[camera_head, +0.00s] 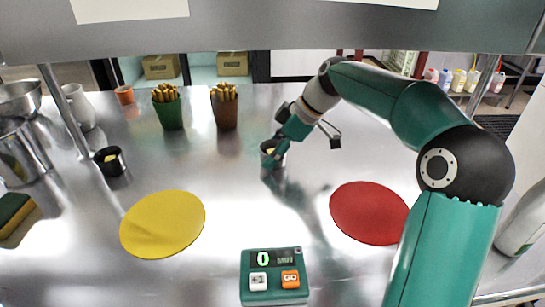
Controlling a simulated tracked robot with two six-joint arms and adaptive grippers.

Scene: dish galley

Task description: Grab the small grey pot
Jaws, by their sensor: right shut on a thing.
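The small grey pot (267,159) stands near the middle of the steel counter, with something yellow in it. My right gripper (276,156) reaches in from the right and is shut on the pot's rim. The gripper and its wrist hide the pot's right side. I cannot tell whether the pot is lifted off the counter. My left gripper is not in view.
A yellow round mat (162,224), a red round mat (369,212) and a green timer (274,276) lie in front. Green (168,112) and brown (225,112) cups of fries stand behind. A black pot (110,161) is left, by a shelf post (66,112).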

